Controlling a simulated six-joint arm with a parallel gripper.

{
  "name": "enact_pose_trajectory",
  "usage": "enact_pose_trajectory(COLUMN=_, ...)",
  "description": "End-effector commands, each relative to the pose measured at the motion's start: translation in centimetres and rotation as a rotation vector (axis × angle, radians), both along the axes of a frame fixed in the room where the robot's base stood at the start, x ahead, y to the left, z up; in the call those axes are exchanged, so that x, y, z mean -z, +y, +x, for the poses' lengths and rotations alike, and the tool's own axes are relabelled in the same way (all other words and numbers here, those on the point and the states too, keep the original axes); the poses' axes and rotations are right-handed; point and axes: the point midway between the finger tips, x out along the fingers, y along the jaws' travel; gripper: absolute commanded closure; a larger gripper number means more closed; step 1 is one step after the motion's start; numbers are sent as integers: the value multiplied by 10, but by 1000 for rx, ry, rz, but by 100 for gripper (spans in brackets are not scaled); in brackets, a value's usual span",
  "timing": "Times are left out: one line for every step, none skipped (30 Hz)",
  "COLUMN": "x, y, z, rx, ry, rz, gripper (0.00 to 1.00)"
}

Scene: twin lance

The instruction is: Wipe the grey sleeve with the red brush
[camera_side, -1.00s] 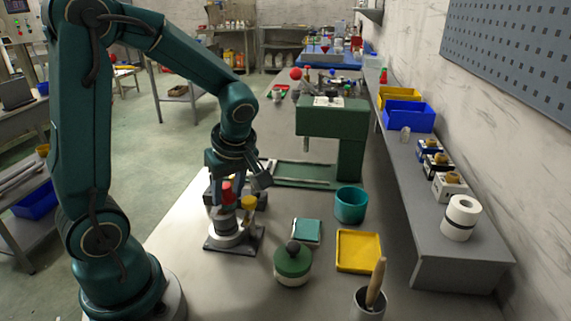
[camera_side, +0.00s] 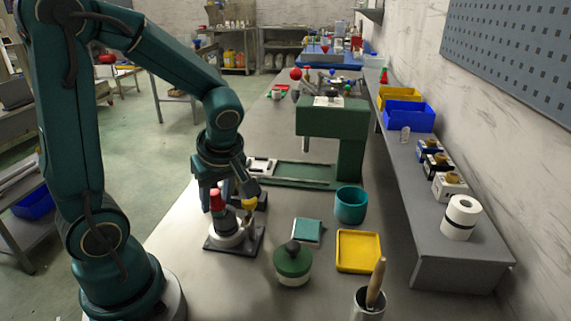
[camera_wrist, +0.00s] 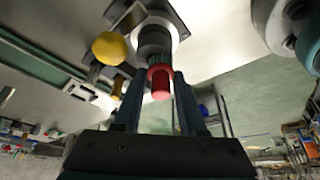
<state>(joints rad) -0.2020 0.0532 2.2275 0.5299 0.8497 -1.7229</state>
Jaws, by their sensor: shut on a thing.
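The red brush (camera_side: 215,199) is held between the fingers of my gripper (camera_side: 220,192). In the wrist view the red brush (camera_wrist: 160,82) shows between the two fingertips (camera_wrist: 158,85), with a dark ribbed part beyond its red end. The grey sleeve (camera_wrist: 155,42) stands upright in a pale ring, close beyond the brush. I cannot tell whether brush and sleeve touch.
A yellow-topped piece (camera_side: 249,204) stands right beside the sleeve. A green press (camera_side: 335,130) is behind. A green jar (camera_side: 292,262), teal-topped box (camera_side: 307,231), teal cup (camera_side: 350,204) and yellow tray (camera_side: 358,268) stand to the right. Bench between them is clear.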

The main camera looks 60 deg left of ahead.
Motion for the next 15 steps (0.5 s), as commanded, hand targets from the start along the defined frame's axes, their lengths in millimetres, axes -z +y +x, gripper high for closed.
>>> enact_pose_trajectory(x=0, y=3, z=4, rx=-2, ry=0, rz=-1, gripper=100)
enact_pose_trajectory(x=1, y=5, z=6, rx=-2, ry=0, rz=-1, gripper=100)
enact_pose_trajectory(x=1, y=7, z=9, rx=-2, ry=0, rz=-1, gripper=100)
enact_pose_trajectory(x=0, y=9, z=11, rx=-1, ry=1, rz=-1, gripper=100)
enact_pose_trajectory(x=1, y=11, z=13, rx=-2, ry=0, rz=-1, gripper=100)
enact_pose_trajectory(x=0, y=13, z=16, rx=-2, ry=0, rz=-1, gripper=100)
enact_pose_trajectory(x=1, y=15, z=18, rx=-1, ry=1, rz=-1, gripper=100)
enact_pose_trajectory(x=0, y=16, z=20, rx=-1, ry=2, rz=-1, gripper=100)
enact_pose_trajectory(x=0, y=19, z=23, rx=-1, ry=1, rz=-1, gripper=100)
enact_pose_trajectory(x=1, y=20, z=25, rx=-2, ry=1, rz=-1, gripper=100)
enact_pose_trajectory(x=1, y=22, z=27, rx=-1, ry=2, rz=-1, gripper=100)
enact_pose_trajectory(x=0, y=24, z=30, rx=0, ry=1, rz=-1, gripper=100)
enact_pose_trajectory(x=1, y=26, z=32, rx=-1, ry=2, rz=-1, gripper=100)
enact_pose_trajectory(x=1, y=28, z=34, rx=-2, ry=1, rz=-1, gripper=100)
enact_pose_trajectory(x=0, y=24, z=30, rx=1, ry=2, rz=-1, gripper=100)
